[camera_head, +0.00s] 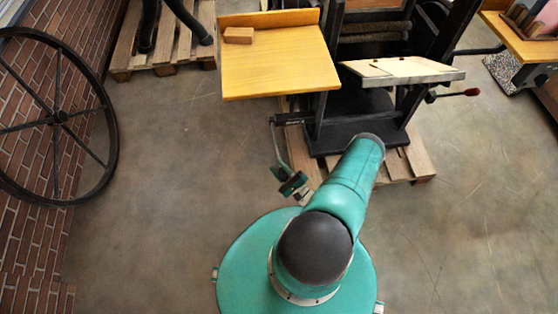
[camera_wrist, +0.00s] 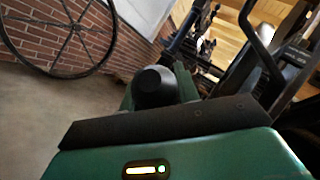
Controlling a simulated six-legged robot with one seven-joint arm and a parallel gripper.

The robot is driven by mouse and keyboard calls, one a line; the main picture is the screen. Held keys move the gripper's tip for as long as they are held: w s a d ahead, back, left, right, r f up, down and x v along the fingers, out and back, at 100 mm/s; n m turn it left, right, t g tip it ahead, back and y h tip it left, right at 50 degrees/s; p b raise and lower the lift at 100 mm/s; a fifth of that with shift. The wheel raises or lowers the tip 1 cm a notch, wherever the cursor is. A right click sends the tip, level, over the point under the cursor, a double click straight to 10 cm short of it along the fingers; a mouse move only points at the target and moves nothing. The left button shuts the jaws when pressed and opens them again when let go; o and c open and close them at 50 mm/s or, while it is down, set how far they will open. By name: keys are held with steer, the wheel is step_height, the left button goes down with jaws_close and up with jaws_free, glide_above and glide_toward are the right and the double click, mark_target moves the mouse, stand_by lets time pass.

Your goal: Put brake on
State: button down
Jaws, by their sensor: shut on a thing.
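The dark hand press (camera_head: 362,138) stands on a wooden pallet in the head view. A thin curved metal lever (camera_head: 273,142) hangs from a black bracket on its left side. A small green and black end piece (camera_head: 292,184), which looks like my gripper, is at the lever's lower end, shut on it. The green gripper body (camera_wrist: 180,152) with a lit strip fills the bottom of the wrist view. The fingertips and the exact hold are too small or hidden to see. A red-tipped handle (camera_head: 470,92) sticks out on the press's right side, apart from my arm.
A yellow wooden board (camera_head: 280,68) with a small wooden block (camera_head: 238,35) is at the press's left. A large spoked wheel (camera_head: 60,118) leans by the brick wall at left. Another pallet (camera_head: 125,58) stands behind. The floor at right is clear.

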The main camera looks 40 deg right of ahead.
steer(key=shift+s+a+f+n+t, duration=0.15)
steer(key=shift+s+f+n, duration=0.1)
steer(key=shift+f, duration=0.5)
steer(key=shift+s+a+f+n+t, duration=0.15)
steer(key=shift+s+f+n, duration=0.1)
steer(key=shift+f, duration=0.45)
steer(key=shift+a+f, duration=0.1)
steer(key=c, duration=1)
jaws_free()
steer(key=shift+c, duration=0.2)
